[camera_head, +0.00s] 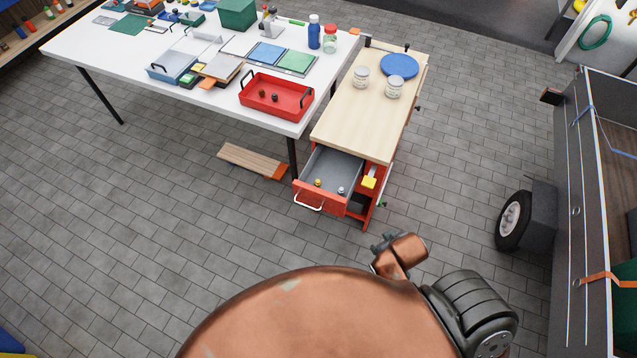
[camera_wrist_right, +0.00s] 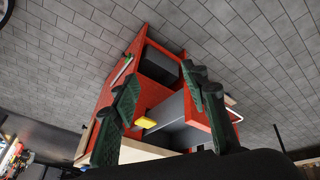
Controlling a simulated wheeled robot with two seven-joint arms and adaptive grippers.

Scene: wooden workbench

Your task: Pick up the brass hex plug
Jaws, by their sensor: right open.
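A small brass-coloured piece (camera_head: 318,182), which looks like the brass hex plug, sits inside the open grey-lined drawer (camera_head: 322,165) of the red workbench cabinet. A small silvery piece (camera_head: 341,190) lies to its right in the same drawer. My right gripper (camera_head: 382,243) is in front of and to the right of the drawer, apart from it. In the right wrist view its two dark green fingers (camera_wrist_right: 160,82) are spread and empty, with the red cabinet beyond them. The plug cannot be made out in the wrist view. My left gripper is not in view.
The wooden bench top (camera_head: 360,125) holds two jars and a blue disc (camera_head: 399,65). A white table (camera_head: 200,95) with a red tray (camera_head: 276,97) stands left. A yellow piece (camera_head: 369,183) is beside the drawer. A wheeled cart (camera_head: 590,200) is right; floor in front is clear.

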